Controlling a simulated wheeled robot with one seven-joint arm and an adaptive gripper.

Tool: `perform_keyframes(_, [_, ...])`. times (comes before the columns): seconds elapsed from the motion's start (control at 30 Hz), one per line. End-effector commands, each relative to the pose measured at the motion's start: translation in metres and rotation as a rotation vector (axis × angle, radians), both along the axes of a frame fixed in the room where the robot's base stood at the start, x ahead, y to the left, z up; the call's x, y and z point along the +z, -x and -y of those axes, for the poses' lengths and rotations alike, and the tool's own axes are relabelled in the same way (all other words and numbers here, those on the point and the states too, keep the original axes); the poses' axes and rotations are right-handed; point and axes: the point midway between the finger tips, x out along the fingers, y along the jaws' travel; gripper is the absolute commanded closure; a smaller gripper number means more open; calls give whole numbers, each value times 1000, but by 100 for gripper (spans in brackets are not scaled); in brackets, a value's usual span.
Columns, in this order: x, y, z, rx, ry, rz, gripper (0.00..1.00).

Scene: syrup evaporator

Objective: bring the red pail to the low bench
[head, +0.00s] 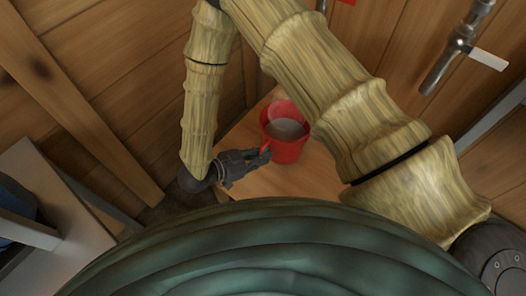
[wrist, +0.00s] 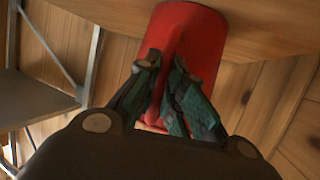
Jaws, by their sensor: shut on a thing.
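The red pail (head: 289,146) stands upright on a low wooden surface, probably the bench (head: 240,135), in the head view. Something greyish fills part of its inside. My gripper (head: 264,153) reaches the pail's left side. In the wrist view my gripper (wrist: 168,92) is shut on a red upright part along the side of the pail (wrist: 195,35), likely its handle. The pail's base meets the wooden surface (wrist: 265,25) or is very close to it; I cannot tell whether it bears the weight. My arm hides part of the pail's right side in the head view.
A metal tap or pipe with a pale lever (head: 455,50) is on the plank wall at the upper right. A grey table-like surface (head: 50,215) stands at the lower left. Plank walls (head: 130,80) close in behind. Bare wood shows left of the pail.

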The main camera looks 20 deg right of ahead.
Motion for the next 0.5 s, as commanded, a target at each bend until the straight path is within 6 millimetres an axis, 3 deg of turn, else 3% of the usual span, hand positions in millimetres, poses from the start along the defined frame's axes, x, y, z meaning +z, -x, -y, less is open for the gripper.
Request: perform_keyframes(0.5, [1, 17, -15, 1, 1, -3, 100])
